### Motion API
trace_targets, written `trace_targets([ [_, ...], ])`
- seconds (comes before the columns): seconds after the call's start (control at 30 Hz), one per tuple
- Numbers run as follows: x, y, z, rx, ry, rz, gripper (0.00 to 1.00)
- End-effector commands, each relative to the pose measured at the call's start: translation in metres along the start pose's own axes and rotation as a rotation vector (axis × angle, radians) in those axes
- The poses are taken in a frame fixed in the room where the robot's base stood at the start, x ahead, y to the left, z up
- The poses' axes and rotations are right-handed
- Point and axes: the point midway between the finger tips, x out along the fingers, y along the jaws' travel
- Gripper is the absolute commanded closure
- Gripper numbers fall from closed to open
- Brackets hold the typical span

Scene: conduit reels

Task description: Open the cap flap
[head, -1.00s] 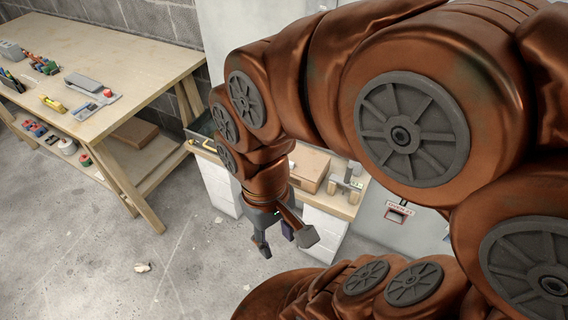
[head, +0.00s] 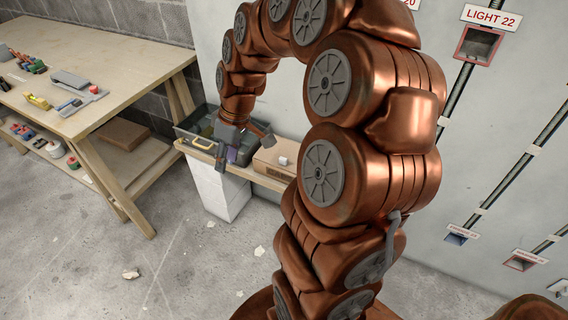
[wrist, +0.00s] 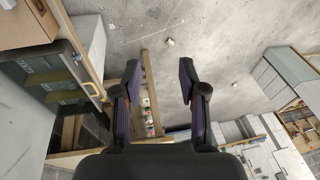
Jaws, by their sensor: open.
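My gripper (head: 243,156) is open and empty in the head view, in front of the low bench by the wall. Its two spread fingers also show in the wrist view (wrist: 159,70), with bare floor and part of a wooden frame between and beyond them. I cannot pick out a cap flap for certain in either view. On the wall, a red-rimmed box (head: 478,44) under a "LIGHT 22" label is at the upper right of the head view, well away from my gripper. My arm hides part of the wall and bench.
A dark toolbox (head: 198,124) and a cardboard box (head: 277,158) stand on the low bench, close to my gripper. The toolbox also shows at left in the wrist view (wrist: 52,66). A wooden workbench (head: 120,50) holds tools at left. Lower wall boxes (head: 521,262) sit at right. Floor between is mostly clear.

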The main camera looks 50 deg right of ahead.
Motion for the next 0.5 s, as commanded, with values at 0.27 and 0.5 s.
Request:
trace_targets([
  [0.27, 0.05, 0.135, 0.008, -0.012, 0.125, 0.049, 0.58],
  [0.5, 0.085, 0.239, 0.052, -0.004, 0.182, 0.13, 0.58],
])
